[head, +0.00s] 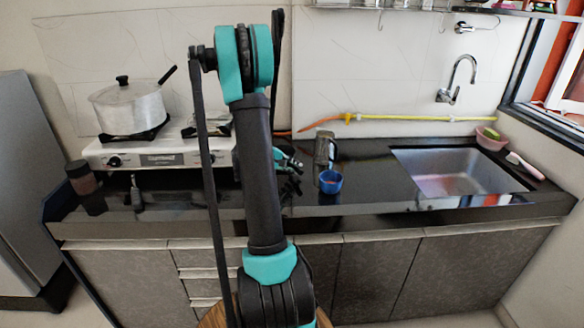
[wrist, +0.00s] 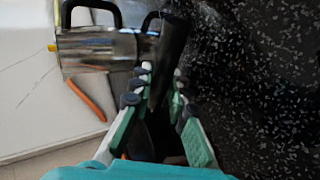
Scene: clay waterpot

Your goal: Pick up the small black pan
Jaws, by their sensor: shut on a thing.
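My gripper (head: 290,163) is low over the counter, partly hidden behind my arm in the head view. In the wrist view my gripper (wrist: 163,78) is shut on a long black handle (wrist: 173,48) that runs up between its two fingers. The handle looks like part of the small black pan. The pan's body cannot be made out in either view, and I cannot tell whether it is clear of the counter.
A metal container with a black handle (head: 325,149) stands close right of my gripper; it also shows in the wrist view (wrist: 100,48). A blue cup (head: 331,182) is nearby. The stove (head: 150,156) bears a lidded pot (head: 128,108). The sink (head: 455,172) is at right.

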